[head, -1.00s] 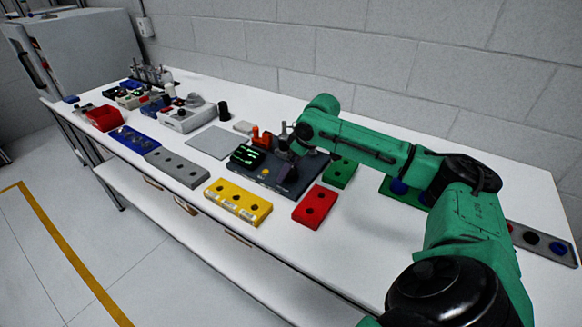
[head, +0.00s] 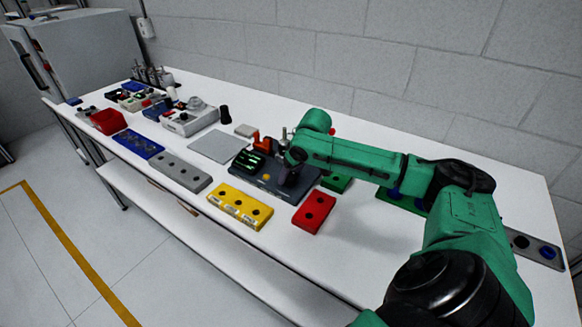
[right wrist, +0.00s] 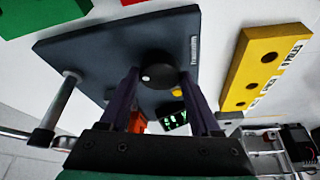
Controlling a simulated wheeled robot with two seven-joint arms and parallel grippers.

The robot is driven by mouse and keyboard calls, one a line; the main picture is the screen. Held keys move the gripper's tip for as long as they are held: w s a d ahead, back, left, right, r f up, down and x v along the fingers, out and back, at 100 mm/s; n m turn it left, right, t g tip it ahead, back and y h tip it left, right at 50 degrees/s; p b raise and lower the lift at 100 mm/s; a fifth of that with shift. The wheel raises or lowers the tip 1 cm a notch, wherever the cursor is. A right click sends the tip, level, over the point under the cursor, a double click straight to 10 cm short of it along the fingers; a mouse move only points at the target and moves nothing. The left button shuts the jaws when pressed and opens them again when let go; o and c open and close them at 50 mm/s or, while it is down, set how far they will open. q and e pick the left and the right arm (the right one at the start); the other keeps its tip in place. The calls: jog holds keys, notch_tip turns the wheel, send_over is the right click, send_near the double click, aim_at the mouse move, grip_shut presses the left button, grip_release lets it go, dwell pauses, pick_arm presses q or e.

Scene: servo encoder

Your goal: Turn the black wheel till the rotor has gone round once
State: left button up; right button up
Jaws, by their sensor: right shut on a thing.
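The black wheel (right wrist: 158,68) shows in the right wrist view, with a small white dot on its face. It is mounted on a dark grey base plate (right wrist: 100,45), which also shows in the head view (head: 310,184). My right gripper (right wrist: 158,80) has its two fingers on either side of the wheel and is shut on it. In the head view my right gripper (head: 291,172) comes down over the plate and hides the wheel. A black display with green digits (head: 249,160) stands on the plate's left part. I cannot make out the rotor. My left gripper is not in view.
A yellow block (head: 240,205) and a red block (head: 314,212) with holes lie in front of the plate. A green block (head: 337,182) is close behind on the right. A grey block (head: 182,172) lies to the left. The table's right front is bare.

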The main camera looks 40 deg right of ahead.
jog(key=m+h+p, duration=0.1)
jog(key=m+p, duration=0.1)
jog(key=p, duration=0.1)
jog(key=m+h+p, duration=0.1)
jog(key=m+p, duration=0.2)
jog(key=m+g+p, duration=0.1)
jog(key=m+p, duration=0.1)
jog(key=m, duration=0.1)
jog(key=shift+w+a+r+h+p, duration=0.1)
jog(key=shift+a+r+h+p, duration=0.15)
jog(key=shift+r+h+p, duration=0.15)
jog(key=shift+f+m+g+h+p, duration=0.1)
jog(key=shift+m+g+h+p, duration=0.2)
jog(key=shift+m+p, duration=0.5)
jog(key=shift+w+f+m+g+p, duration=0.1)
jog(key=shift+m+g+p, duration=0.25)
jog(key=shift+m, duration=0.75)
jog(key=shift+m+g+h, duration=0.25)
jog(key=shift+m+h, duration=0.05)
jog(key=shift+m, duration=0.7)
jog(key=shift+w+a+f+m+g+p, duration=0.1)
jog(key=shift+m+g+p, duration=0.25)
jog(key=shift+m, duration=0.45)
jog(key=shift+m+g+h, duration=0.3)
jog(key=shift+m+g, duration=0.15)
jog(key=shift+m, duration=0.95)
jog(key=o, duration=1.4)
